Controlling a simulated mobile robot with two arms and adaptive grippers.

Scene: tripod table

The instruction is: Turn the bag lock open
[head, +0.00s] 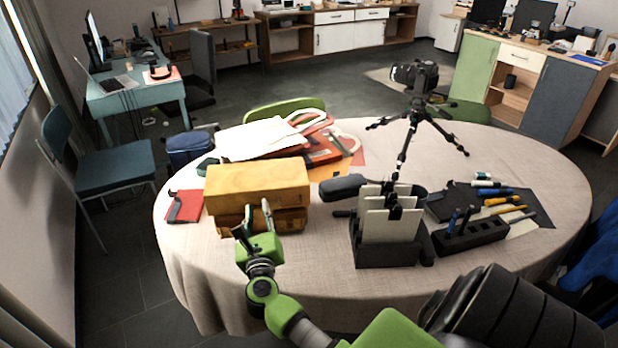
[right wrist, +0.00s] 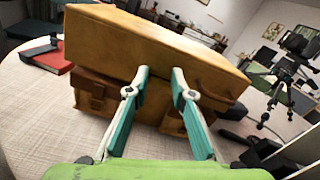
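The bag (head: 257,185) is a boxy leather case with a tan upper part and a darker brown lower part, standing at the left of the table. In the right wrist view the bag (right wrist: 150,45) fills the upper middle, with a buckle-like fastening (right wrist: 97,92) on its brown front. Another fastening is partly hidden behind the right finger. I cannot tell which part is the lock. My right gripper (head: 253,218) is in front of the bag, fingers pointing at it. In the wrist view the gripper (right wrist: 160,76) is open and empty; contact with the bag is unclear. My left gripper is not in view.
A red book (head: 184,207) lies left of the bag. Papers (head: 262,138) lie behind it. A black holder with pale panels (head: 390,225) stands to the right, before a tripod (head: 408,135). A pen holder (head: 470,237) is farther right. Bare tablecloth (head: 320,262) lies between bag and holder.

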